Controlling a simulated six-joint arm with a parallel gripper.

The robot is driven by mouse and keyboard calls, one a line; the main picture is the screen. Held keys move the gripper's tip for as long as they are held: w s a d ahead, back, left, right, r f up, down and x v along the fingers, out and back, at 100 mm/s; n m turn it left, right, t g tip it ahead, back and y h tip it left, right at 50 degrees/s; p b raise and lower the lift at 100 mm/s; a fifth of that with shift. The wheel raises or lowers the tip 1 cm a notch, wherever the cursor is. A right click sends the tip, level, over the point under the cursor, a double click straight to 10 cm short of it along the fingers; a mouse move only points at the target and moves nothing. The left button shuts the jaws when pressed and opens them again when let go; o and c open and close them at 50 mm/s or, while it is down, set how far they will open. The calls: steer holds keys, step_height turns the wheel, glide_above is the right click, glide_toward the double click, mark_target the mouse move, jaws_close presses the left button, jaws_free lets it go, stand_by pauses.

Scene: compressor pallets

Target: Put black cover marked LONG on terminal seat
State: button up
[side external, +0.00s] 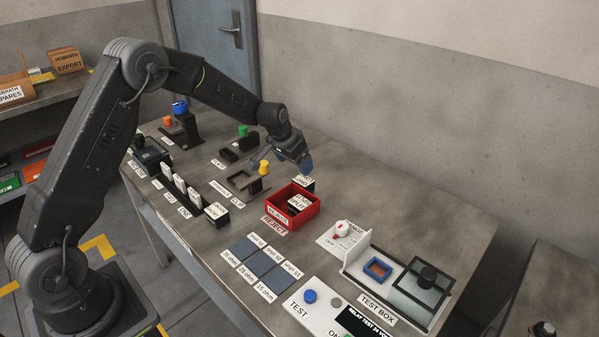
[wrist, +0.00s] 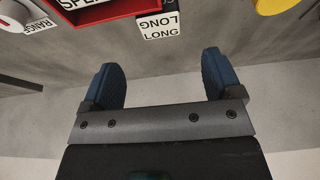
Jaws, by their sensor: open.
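The black cover marked LONG (wrist: 160,26) shows at the top of the wrist view, with white LONG labels on two faces. In the side view a small black block with a white label (side external: 304,181), probably this cover, stands behind the red bin. My gripper (side external: 303,166) is above the table near it. In the wrist view the blue fingers of my gripper (wrist: 163,78) are wide apart with nothing between them, and the cover lies beyond their tips. A dark frame (side external: 243,183), possibly the terminal seat, is left of the red bin; its label is too small to read surely.
The red REJECT bin (side external: 275,216) holds a labelled black part. A yellow knob (side external: 264,168) stands close to the dark frame. Several upright labelled parts (side external: 180,187) are at the left. The test box (side external: 376,303) is at the front right. The table's back right is clear.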

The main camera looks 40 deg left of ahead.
steer(key=s+d+r, duration=0.3)
steer(key=s+r, duration=0.3)
steer(key=r, duration=0.5)
steer(key=s+d+r, duration=0.3)
steer(key=s+r, duration=0.2)
steer(key=s, duration=0.6)
steer(key=s+d+r, duration=0.3)
steer(key=s+r, duration=0.1)
steer(key=s, duration=0.7)
steer(key=shift+r+t, duration=0.4)
steer(key=shift+o, duration=0.4)
steer(key=s+f, duration=0.1)
steer(key=s, duration=0.7)
steer(key=shift+d+f, duration=0.2)
steer(key=shift+d, duration=0.25)
steer(key=shift+w+r, duration=0.1)
